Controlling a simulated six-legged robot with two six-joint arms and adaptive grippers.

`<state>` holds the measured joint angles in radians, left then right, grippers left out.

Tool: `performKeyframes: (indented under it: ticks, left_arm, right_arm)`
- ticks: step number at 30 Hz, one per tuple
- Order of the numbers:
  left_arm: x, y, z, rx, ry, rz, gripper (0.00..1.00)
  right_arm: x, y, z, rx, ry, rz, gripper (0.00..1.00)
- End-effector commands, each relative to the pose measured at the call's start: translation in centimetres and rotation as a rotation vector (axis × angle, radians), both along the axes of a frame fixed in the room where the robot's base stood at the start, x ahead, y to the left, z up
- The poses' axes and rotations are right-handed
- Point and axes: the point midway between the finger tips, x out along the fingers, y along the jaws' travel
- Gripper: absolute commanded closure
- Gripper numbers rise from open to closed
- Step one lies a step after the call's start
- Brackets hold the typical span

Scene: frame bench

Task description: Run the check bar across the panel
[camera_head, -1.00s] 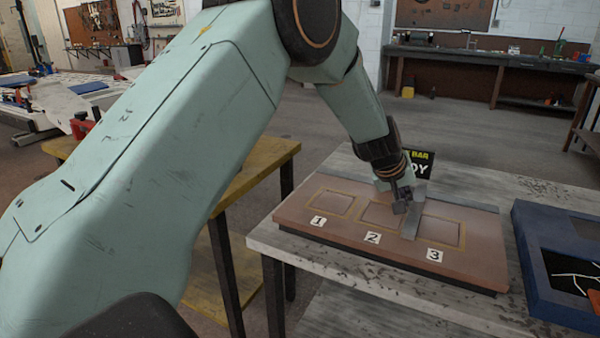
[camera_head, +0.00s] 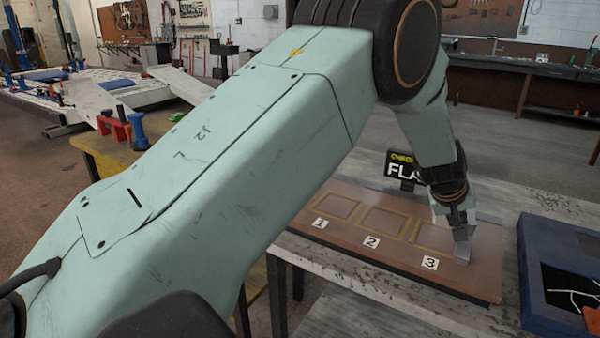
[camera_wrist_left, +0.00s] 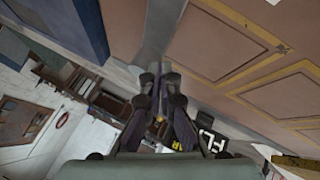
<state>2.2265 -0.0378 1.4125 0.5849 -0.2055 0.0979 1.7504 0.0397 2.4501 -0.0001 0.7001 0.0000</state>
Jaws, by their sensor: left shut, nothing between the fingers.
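The brown panel (camera_head: 484,258) lies on the bench with three outlined fields labelled 1, 2 and 3. The grey check bar (camera_head: 463,249) stands across it just right of field 3, towards the panel's right end. My left gripper (camera_head: 461,224) is shut, close at the bar; whether it touches the bar I cannot tell. The wrist view shows the shut left gripper (camera_wrist_left: 158,82) with the bar (camera_wrist_left: 160,25) beyond its fingertips and the panel (camera_wrist_left: 225,45) beside it. A black sign (camera_head: 403,170) behind the panel reads "CHECK" and "FLA", partly hidden by my arm. My right gripper is not in view.
A blue case (camera_head: 530,285) with pale wires and an orange item stands right of the panel. The worn bench top (camera_head: 350,264) shows bare at the front. A yellow table (camera_head: 112,158) with red and blue items stands left, behind my arm.

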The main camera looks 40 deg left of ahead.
Motion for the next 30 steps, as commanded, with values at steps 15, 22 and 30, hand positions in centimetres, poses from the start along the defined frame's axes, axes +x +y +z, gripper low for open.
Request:
performKeyframes:
  ticks: [15,22,30]
  left_arm:
    - [0.7,-2.8,0.0,0.001,0.0,-0.002,1.0]
    - [0.7,-2.9,0.0,0.001,0.001,-0.002,1.0]
    - [0.7,-2.7,0.0,0.001,0.0,-0.001,1.0]
  right_arm:
    - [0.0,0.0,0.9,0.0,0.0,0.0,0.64]
    - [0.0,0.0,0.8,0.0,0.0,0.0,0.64]
    - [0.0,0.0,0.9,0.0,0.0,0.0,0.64]
